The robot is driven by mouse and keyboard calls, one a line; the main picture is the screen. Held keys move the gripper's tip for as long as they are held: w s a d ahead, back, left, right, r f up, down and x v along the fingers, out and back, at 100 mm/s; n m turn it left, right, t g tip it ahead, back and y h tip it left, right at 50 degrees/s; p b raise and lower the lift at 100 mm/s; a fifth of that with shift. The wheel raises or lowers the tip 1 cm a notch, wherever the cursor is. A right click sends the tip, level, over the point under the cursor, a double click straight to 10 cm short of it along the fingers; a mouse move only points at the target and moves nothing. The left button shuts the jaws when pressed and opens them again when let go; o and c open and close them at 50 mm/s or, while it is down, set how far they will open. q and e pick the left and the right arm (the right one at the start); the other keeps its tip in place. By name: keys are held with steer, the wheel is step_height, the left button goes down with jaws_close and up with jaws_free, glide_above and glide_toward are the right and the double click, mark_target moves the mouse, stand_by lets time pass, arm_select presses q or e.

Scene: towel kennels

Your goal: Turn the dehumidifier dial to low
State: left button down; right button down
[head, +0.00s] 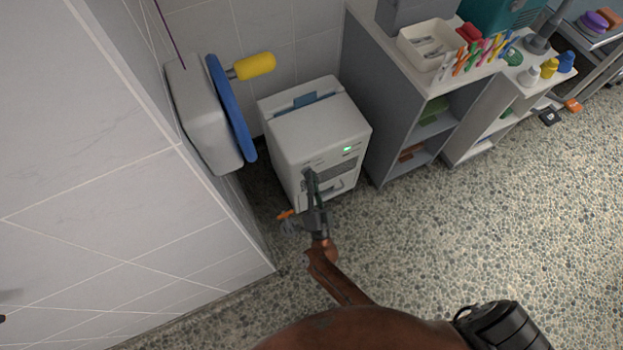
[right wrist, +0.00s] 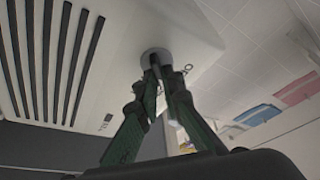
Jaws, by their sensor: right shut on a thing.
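The dehumidifier (head: 318,122) is a white box on the floor between the tiled wall and the shelving, with a green light (head: 347,149) on its front. My right gripper (head: 310,174) reaches its front panel. In the right wrist view the grey round dial (right wrist: 153,54) sits on the white front, beside dark vent slots. The right gripper's fingertips (right wrist: 158,68) are closed together on the dial. The fingers hide part of the dial, and I cannot read its setting. In the head view the dial is hidden behind the gripper. My left gripper is not in view.
A grey wall box with a blue disc (head: 230,108) and yellow handle (head: 254,66) juts out left of the dehumidifier. Grey shelving (head: 392,92) with a white tray (head: 414,52) and coloured items stands to the right. The pebbled floor (head: 470,230) in front is clear.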

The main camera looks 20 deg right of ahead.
steer(key=c, duration=2.1)
jaws_free()
steer(key=v, duration=0.7)
steer(key=shift+s+a, duration=0.1)
steer(key=shift+s, duration=0.15)
